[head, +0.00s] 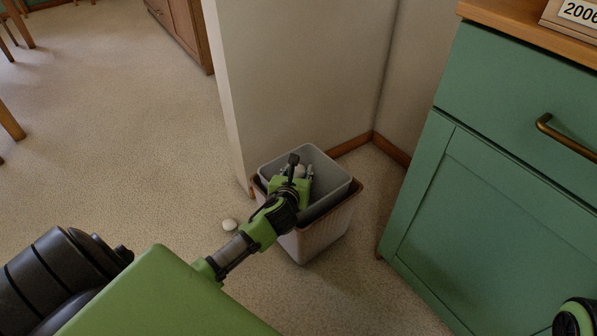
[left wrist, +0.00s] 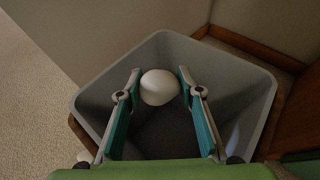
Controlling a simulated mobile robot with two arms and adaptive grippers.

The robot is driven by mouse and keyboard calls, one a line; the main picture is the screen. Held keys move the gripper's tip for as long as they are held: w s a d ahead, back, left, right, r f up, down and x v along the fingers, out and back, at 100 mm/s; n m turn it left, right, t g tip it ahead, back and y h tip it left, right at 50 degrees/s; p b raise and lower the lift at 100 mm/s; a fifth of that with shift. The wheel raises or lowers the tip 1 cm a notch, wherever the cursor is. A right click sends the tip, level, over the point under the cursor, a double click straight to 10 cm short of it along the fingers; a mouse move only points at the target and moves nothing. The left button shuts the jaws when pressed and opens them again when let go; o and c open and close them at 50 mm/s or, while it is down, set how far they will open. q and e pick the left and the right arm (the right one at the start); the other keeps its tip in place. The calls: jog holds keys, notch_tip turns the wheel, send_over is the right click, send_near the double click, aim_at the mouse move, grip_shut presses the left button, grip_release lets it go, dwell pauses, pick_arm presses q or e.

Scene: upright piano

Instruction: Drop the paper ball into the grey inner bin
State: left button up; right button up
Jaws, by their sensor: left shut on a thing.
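The grey inner bin (head: 332,185) sits inside a brown outer bin (head: 318,238) on the floor in the corner. My left gripper (head: 301,172) is over the mouth of the grey inner bin, pointing down. It is shut on a white paper ball, which is partly visible between the fingers in the head view. In the left wrist view the paper ball (left wrist: 160,88) sits between the two fingertips, with the inner bin's walls (left wrist: 240,75) around it and its dark floor below. My right gripper's fingers are not visible.
A second white ball (head: 230,224) lies on the carpet left of the bins. A green cabinet (head: 480,190) stands on the right, and a pale wall (head: 300,80) rises behind the bins. The carpet on the left is mostly clear.

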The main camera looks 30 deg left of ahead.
pick_arm(q)
jog(key=o, duration=0.7)
jog(key=shift+o, duration=0.2)
jog(key=v, duration=1.2)
jog(key=shift+s, duration=0.1)
